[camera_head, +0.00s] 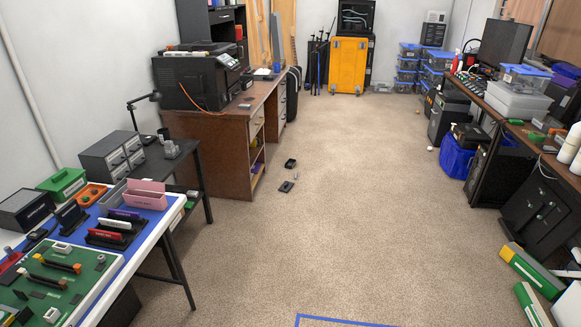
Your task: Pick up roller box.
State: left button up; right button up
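I cannot tell for sure which thing is the roller box, as the small labels are unreadable. A pink open box (146,195) with a dark label stands on the blue-topped table at the left. A black box (26,210) and a green box (64,184) stand farther left on that table. Neither of my grippers is in view.
The carpet (310,230) is open through the middle, with small black items (287,186) on it. A brown desk (215,130) with a printer stands at the left. Green-and-white boxes (531,270) lie at the lower right. Blue tape (340,320) marks the floor in front.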

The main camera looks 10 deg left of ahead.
aim_at(290, 162)
jog(key=i+j, duration=0.1)
jog(key=i, duration=3.65)
jog(key=i+z, duration=0.25)
jog(key=i, duration=0.65)
jog(key=i+j+z, duration=0.2)
jog(key=i, duration=0.7)
jog(key=i+u, duration=0.5)
jog(key=i+l+u, duration=0.25)
jog(key=u, duration=0.25)
jog(key=i, duration=0.1)
